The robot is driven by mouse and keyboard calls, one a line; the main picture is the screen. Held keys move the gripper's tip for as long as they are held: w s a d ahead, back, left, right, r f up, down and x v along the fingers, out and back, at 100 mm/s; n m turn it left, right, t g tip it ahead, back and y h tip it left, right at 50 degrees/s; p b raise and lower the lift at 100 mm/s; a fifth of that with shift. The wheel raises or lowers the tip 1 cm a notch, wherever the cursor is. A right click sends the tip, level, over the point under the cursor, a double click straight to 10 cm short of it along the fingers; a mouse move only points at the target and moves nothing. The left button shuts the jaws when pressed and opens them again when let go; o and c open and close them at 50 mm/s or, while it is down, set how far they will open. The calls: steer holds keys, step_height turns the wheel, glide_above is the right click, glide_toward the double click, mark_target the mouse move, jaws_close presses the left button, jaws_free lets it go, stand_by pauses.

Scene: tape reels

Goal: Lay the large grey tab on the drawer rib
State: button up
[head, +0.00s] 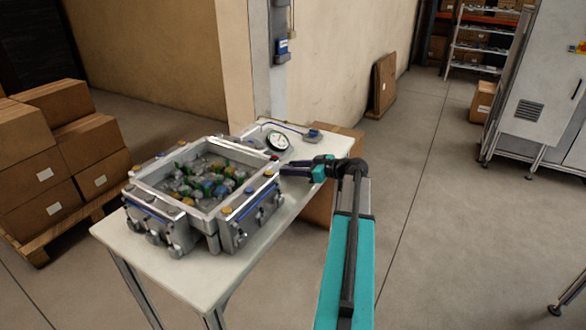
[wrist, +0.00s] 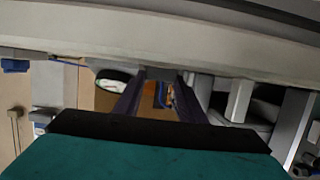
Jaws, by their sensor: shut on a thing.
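My gripper (head: 284,171) is at the right side of the metal box-like fixture on the white table, close to its rim. In the wrist view, my gripper (wrist: 160,78) has its two dark fingers reaching up to a small grey piece (wrist: 162,73), and is shut on it. This piece looks like the large grey tab; most of it is hidden. A long pale bar (wrist: 160,38) crosses just beyond the fingertips. I cannot tell whether the piece touches it. I cannot make out for sure which part is the drawer rib.
The metal fixture (head: 160,212) holds many green, grey and other small parts. A round dial (head: 277,141) and a blue-grey device (head: 313,134) stand behind it on the white table (head: 255,240). Stacked cartons (head: 60,150) are at left.

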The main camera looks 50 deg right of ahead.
steer(key=shift+f, duration=0.2)
steer(key=o, duration=1)
steer(key=shift+r, duration=0.25)
steer(key=b+v, duration=0.2)
steer(key=v, duration=1)
